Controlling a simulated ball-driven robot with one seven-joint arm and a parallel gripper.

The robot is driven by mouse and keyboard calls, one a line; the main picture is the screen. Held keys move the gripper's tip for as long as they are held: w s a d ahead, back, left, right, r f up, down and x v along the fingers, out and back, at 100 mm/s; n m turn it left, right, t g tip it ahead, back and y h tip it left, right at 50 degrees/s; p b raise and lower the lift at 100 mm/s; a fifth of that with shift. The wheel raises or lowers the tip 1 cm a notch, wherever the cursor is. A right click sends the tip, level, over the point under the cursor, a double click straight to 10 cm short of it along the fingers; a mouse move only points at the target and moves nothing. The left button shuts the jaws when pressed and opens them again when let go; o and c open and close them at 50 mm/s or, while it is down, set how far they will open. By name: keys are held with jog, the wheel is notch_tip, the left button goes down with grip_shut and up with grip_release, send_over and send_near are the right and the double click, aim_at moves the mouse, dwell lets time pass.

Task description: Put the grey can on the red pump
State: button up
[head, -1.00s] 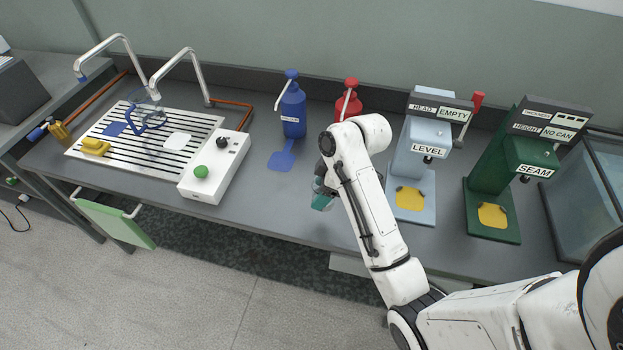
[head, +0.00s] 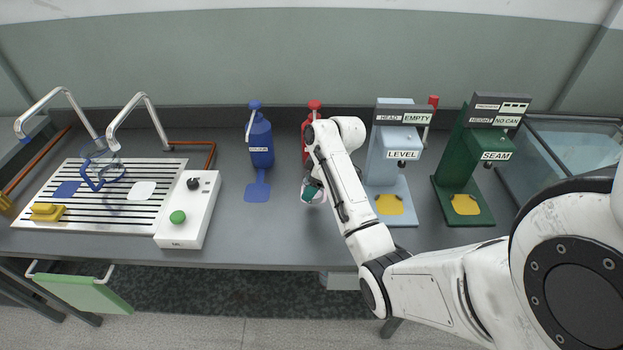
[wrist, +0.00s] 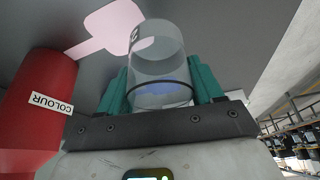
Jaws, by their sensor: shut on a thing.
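The red pump (head: 314,107) stands at the back of the bench, mostly hidden behind my arm. In the wrist view its red body (wrist: 38,120), labelled COLOUR, is at the left. A flat pink pad (wrist: 112,27) lies on the bench beside it. My gripper (head: 312,193) is in front of the pump. In the wrist view its teal fingers (wrist: 160,85) are shut on a see-through greyish can (wrist: 158,62) with a dark band. The can overlaps the pad's edge in that view; whether it touches the bench I cannot tell.
A blue pump (head: 261,142) with a blue pad (head: 257,190) stands left of the red pump. The pale blue LEVEL machine (head: 396,150) and green SEAM machine (head: 470,160) stand right. A white control box (head: 190,215) and slatted drainer (head: 110,215) are further left.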

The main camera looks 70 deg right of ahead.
jog(key=d, duration=0.1)
jog(key=w+d, duration=0.1)
jog(key=d, duration=0.2)
jog(key=shift+w+d, duration=0.1)
jog(key=shift+w, duration=0.25)
jog(key=shift+w+d+f, duration=0.1)
jog(key=shift+d, duration=0.2)
jog(key=shift+f+p, duration=0.45)
jog(key=shift+f, duration=1.2)
jog(key=shift+f, duration=0.2)
jog(key=o, duration=1)
jog(key=shift+r, duration=0.1)
